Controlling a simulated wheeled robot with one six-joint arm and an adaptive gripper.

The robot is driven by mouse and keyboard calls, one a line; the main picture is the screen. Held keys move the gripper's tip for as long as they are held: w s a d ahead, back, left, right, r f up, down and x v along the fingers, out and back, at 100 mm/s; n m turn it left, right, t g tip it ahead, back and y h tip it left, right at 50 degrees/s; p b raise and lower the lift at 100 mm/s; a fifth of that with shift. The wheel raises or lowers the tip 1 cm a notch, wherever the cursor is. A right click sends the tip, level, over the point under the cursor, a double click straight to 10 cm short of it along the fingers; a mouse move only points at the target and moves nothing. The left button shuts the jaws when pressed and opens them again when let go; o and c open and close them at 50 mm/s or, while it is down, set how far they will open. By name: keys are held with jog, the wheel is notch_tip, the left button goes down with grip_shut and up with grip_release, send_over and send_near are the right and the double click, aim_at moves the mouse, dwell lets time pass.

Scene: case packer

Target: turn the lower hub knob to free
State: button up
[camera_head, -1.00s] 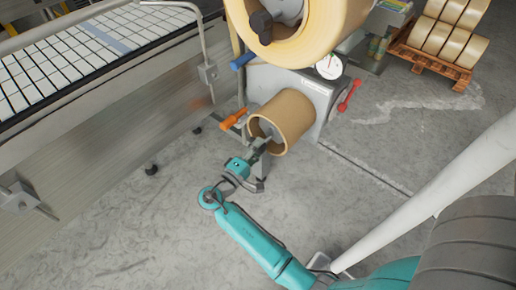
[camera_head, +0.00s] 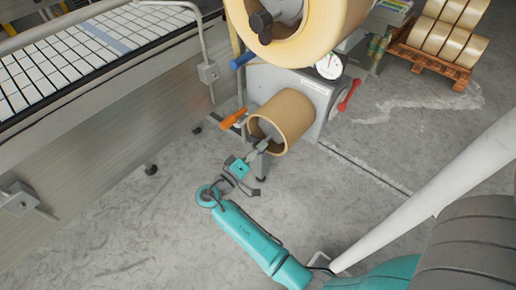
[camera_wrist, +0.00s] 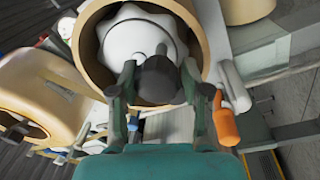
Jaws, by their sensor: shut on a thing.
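The lower hub (camera_wrist: 133,38) is a pale lobed disc inside a brown cardboard core (camera_head: 293,112). Its dark grey round knob (camera_wrist: 158,80) stands out from the hub's middle in the wrist view. My gripper (camera_wrist: 160,84) has one finger on each side of the knob and is shut on it. In the head view my gripper (camera_head: 261,147) reaches into the core's open end, and the knob is hidden there. The knob's turn position cannot be read.
A large tape roll with its own dark knob (camera_head: 261,23) sits above. An orange handle (camera_head: 233,118) is close to the left of the core, and a red lever (camera_head: 349,94) is at the right. A conveyor (camera_head: 70,65) stands at the left. The floor in front is clear.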

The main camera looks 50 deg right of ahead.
jog(key=shift+w+r, duration=0.3)
jog(key=shift+r, duration=0.15)
jog(key=o, duration=1.1)
jog(key=shift+c, duration=0.2)
jog(key=shift+s+f, duration=0.1)
jog(key=shift+f, duration=0.05)
jog(key=shift+a, duration=0.1)
jog(key=shift+a+f, duration=0.1)
jog(key=shift+a, duration=0.1)
jog(key=a, duration=1.1)
jog(key=shift+s+a+f, duration=0.2)
jog(key=shift+a+f, duration=0.05)
jog(key=shift+f, duration=0.2)
jog(key=shift+f, duration=0.1)
